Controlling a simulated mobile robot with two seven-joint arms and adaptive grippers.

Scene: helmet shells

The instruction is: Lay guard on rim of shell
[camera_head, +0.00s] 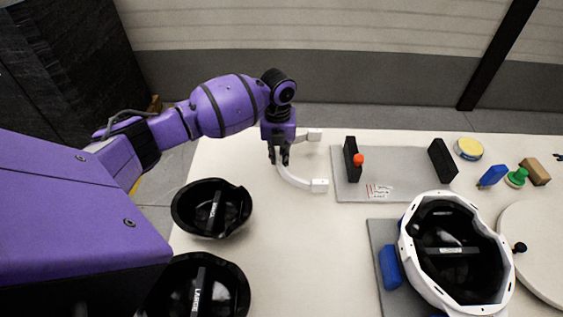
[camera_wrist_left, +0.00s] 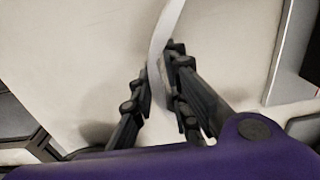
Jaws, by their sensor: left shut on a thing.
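The guard (camera_head: 291,179) is a thin white curved strip with a block at each end, on the left-middle of the table in the head view. My left gripper (camera_head: 279,157) points down and is shut on the middle of its curve. In the left wrist view the strip (camera_wrist_left: 166,32) runs up from between the fingers (camera_wrist_left: 158,84). I cannot tell whether the guard touches the table. The white shell (camera_head: 427,284) lies open side up at the lower right, with a dark inside and its rim bare. My right gripper is not in view.
Two black bowl-shaped shells (camera_head: 182,207) (camera_head: 236,282) lie at the left. A grey plate (camera_head: 400,187) with black uprights and an orange knob stands behind the white shell. A blue block (camera_head: 390,268) sits beside the shell. A round white disc (camera_head: 545,225) is at right. The middle table is clear.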

